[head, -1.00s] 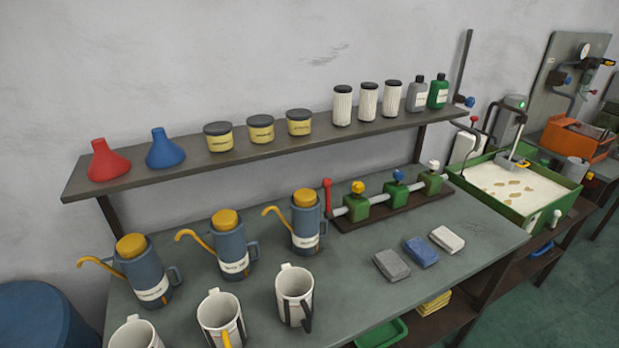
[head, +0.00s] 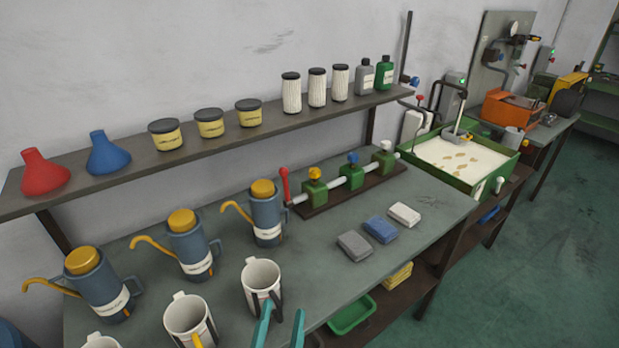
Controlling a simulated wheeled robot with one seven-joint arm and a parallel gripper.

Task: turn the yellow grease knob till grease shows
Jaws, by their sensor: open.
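The yellow grease knob (head: 314,173) sits on top of the leftmost green block of a manifold (head: 342,193) on the workbench. The manifold also carries a blue knob (head: 353,157) and a white knob (head: 386,145), with a red lever (head: 284,184) at its left end. No grease can be made out at the yellow knob at this size. My gripper (head: 280,325) shows two teal fingers at the bottom edge. They are apart and empty, in front of a white mug and well nearer than the manifold.
Oil cans (head: 267,220) and white mugs (head: 262,280) stand on the bench left of and before the manifold. Grey, blue and white blocks (head: 381,230) lie before it. A shelf (head: 215,141) with funnels, jars and bottles runs behind. A green tank (head: 480,183) stands right.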

